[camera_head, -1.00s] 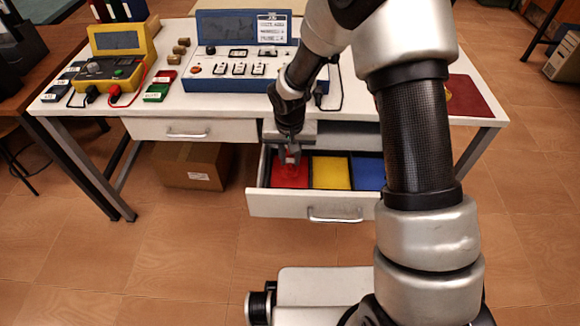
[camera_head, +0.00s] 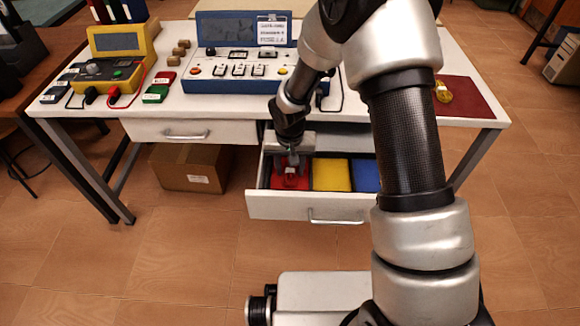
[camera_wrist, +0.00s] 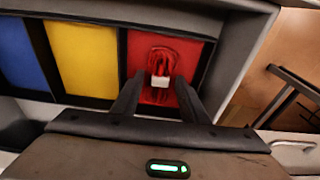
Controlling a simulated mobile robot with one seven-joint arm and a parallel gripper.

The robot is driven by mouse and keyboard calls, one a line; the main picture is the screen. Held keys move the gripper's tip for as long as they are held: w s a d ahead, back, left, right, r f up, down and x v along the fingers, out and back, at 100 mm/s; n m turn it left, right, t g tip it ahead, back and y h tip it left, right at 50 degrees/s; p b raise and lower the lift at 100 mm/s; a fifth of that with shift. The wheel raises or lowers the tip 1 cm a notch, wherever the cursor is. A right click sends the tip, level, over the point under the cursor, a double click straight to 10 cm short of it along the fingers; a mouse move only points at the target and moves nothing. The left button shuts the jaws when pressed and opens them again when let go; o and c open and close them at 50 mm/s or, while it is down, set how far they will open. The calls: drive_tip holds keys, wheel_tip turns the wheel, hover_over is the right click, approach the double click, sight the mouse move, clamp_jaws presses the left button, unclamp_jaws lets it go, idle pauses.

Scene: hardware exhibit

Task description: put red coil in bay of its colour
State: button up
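The red coil (camera_wrist: 162,62), with a white band, lies in the red bay (camera_wrist: 195,55) of the open drawer in the wrist view. It shows small in the head view (camera_head: 291,180). My gripper (camera_wrist: 158,80) is low over that bay, its two dark fingers apart on either side of the coil's near end. Red floor shows between the fingers and the coil, so the gripper looks open. In the head view my gripper (camera_head: 290,163) is inside the drawer's left part. The yellow bay (camera_head: 331,175) and blue bay (camera_head: 366,177) are beside it and look empty.
The drawer front (camera_head: 300,206) stands out from the white table (camera_head: 215,108). A blue console (camera_head: 240,75) and a yellow meter (camera_head: 112,65) stand on top. A yellow coil (camera_head: 443,92) lies on a dark red mat (camera_head: 470,98). A cardboard box (camera_head: 195,168) is underneath.

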wheel_tip(320, 180, up, 12)
drive_tip(key=s+p, duration=0.2)
drive_tip(key=p, duration=0.1)
wheel_tip(320, 180, up, 11)
drive_tip(key=t, duration=0.1)
hover_over(290, 176)
drive_tip(key=s+d, duration=0.2)
drive_tip(key=d, duration=0.3)
drive_tip(key=s+d+r+t, duration=0.1)
drive_tip(key=s+d+r, duration=0.3)
drive_tip(key=s+r, duration=0.3)
drive_tip(key=s+d+r+t, duration=0.1)
drive_tip(key=s+d+r, duration=0.4)
drive_tip(key=s, duration=0.7)
drive_tip(key=shift+s+d+r+t, duration=0.2)
drive_tip(key=shift+r+t, duration=0.2)
drive_tip(key=shift+r, duration=0.55)
